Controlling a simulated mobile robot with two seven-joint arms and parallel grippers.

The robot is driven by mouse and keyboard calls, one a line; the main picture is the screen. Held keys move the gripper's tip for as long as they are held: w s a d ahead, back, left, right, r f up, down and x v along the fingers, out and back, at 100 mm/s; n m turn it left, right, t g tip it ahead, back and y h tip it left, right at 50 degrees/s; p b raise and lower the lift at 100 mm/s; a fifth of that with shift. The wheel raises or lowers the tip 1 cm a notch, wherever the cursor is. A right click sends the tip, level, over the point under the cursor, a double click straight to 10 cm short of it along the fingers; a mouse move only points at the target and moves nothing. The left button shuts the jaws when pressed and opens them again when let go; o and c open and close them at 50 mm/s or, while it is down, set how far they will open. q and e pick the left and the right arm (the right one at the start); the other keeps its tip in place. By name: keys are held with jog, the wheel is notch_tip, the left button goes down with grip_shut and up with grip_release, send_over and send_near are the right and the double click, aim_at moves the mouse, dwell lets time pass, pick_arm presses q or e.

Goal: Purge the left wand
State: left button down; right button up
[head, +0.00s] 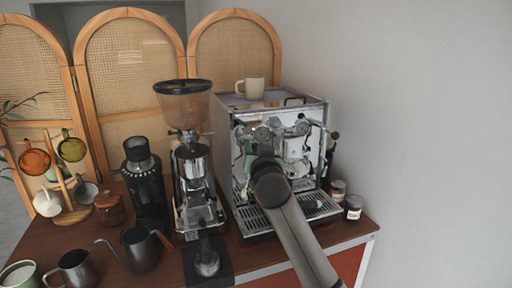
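The espresso machine (284,104) stands at the right of the cart, its front facing me. Its left wand is hard to make out; my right arm and gripper cover much of the machine's front left. My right gripper (262,158) is at the machine's front left, below the round knob (262,133). Its fingers are hidden behind my wrist, so I cannot tell whether they are open, shut or touching the wand. The drip tray (318,206) shows below, partly behind my arm. My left gripper is not in view.
A coffee grinder (191,170) stands close left of the machine. A dark kettle (139,250), a metal pitcher (75,270) and a mug tree (70,190) are further left. A cup (254,88) sits on the machine. Small jars (353,208) stand at its right.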

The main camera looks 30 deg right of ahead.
grip_shut()
dwell(0.3)
jog(key=g, duration=0.1)
jog(key=r+g+y, duration=0.1)
jog(key=g, duration=0.1)
jog(key=shift+w+r+n+y, duration=0.2)
jog(key=shift+r+n+y, duration=0.1)
jog(key=shift+w+r+g+y, duration=0.1)
jog(key=shift+r+g+y, duration=0.1)
jog(key=shift+g, duration=0.5)
jog(key=shift+w+r+g+y, duration=0.1)
jog(key=shift+r+g, duration=0.1)
jog(key=shift+g, duration=0.5)
jog(key=shift+o, duration=2)
grip_release()
